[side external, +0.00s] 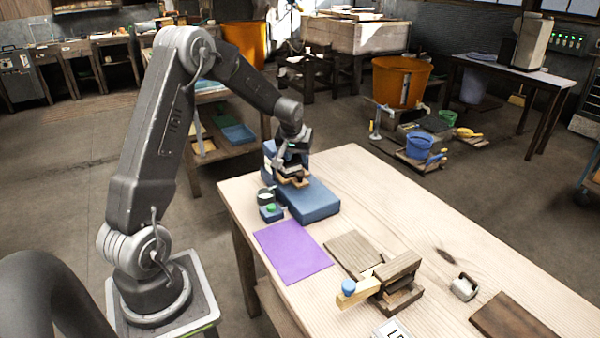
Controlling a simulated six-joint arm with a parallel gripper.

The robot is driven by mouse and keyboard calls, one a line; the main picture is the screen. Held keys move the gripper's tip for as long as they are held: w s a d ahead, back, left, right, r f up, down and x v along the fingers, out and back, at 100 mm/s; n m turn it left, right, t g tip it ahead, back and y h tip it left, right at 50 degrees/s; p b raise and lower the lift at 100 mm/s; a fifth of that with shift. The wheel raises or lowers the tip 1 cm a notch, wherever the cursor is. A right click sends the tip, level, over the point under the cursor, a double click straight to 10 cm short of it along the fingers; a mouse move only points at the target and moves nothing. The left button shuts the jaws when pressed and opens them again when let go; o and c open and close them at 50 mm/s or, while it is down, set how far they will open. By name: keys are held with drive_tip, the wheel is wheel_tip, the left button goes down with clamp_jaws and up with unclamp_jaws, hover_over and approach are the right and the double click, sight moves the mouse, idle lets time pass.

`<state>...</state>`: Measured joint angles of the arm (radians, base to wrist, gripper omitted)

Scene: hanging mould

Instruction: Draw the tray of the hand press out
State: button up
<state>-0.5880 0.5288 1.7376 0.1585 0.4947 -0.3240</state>
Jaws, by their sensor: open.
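My gripper (291,172) is open at the blue machine on the far left part of the table, above its blue base (318,205). A small tan wooden piece shows right below the fingers; I cannot tell whether they touch it. A wooden device (398,270), which may be the hand press, stands nearer the camera, well apart from my gripper. A pale wooden bar with a blue knob (348,287) sticks out of it to the left. A flat brown board (352,252) lies against its far side. I cannot tell which part is the tray.
A purple sheet (292,250) lies between the blue machine and the wooden device. A small blue box with a green button (271,212) and a dark cup (266,196) stand beside the base. A metal mug (464,288) and a dark board (520,318) lie right. The table's far right is clear.

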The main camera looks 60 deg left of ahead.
sight(301, 173)
drive_tip(key=x, duration=0.8)
drive_tip(key=shift+w+a+f, duration=0.1)
drive_tip(key=shift+f, duration=0.25)
drive_tip(key=shift+c, duration=0.4)
clamp_jaws()
